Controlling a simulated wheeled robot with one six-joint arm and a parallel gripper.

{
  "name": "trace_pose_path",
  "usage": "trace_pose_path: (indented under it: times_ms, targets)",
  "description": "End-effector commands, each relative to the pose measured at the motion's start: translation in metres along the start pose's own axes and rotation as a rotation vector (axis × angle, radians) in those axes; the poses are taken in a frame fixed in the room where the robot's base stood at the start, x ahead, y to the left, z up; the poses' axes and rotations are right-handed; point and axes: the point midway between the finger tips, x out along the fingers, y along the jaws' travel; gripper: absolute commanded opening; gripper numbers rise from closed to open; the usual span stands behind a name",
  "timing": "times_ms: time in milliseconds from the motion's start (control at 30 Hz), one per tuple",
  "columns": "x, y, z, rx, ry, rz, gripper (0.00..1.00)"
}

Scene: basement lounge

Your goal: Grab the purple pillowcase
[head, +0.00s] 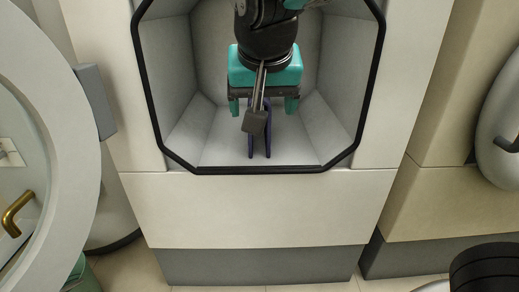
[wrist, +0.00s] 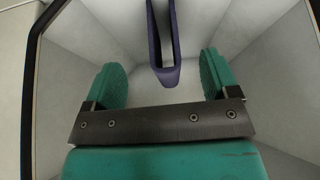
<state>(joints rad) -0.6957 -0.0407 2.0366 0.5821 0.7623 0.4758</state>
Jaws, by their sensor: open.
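The purple pillowcase (head: 268,143) shows as a narrow, dark purple folded shape inside the grey machine compartment. It stands out from the compartment floor, partly hidden behind my arm's dark parts in the head view. In the wrist view the pillowcase (wrist: 166,77) is a narrow U shape, with its rounded near end between my teal fingers. My gripper (head: 262,105) is inside the compartment and open, with one finger on each side of the pillowcase. The wrist view shows my gripper (wrist: 164,77) with a clear gap on both sides, so the fingers do not touch the cloth.
The compartment (head: 340,125) has pale grey slanted walls and a black-edged opening close around my arm. A round open door (head: 50,130) with a brass handle (head: 17,213) stands at the left. A rounded white door (head: 500,125) is at the right. A black round object (head: 487,268) is at the lower right.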

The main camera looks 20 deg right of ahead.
Motion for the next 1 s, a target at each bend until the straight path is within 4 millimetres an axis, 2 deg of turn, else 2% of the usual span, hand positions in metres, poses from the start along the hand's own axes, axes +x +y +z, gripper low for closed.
trace_pose_path:
  times_ms: [33, 233, 600, 867, 1000]
  targets:
    - [0.015, -0.002, 0.007, 0.013, 0.008, 0.004, 0.81]
    - [0.025, -0.003, 0.001, 0.047, 0.022, 0.015, 0.81]
    - [0.058, 0.001, -0.061, 0.048, 0.022, 0.016, 0.81]
    - [0.066, 0.001, -0.080, 0.045, 0.023, 0.014, 0.81]
    - [0.079, 0.003, -0.100, 0.046, 0.023, 0.015, 0.81]
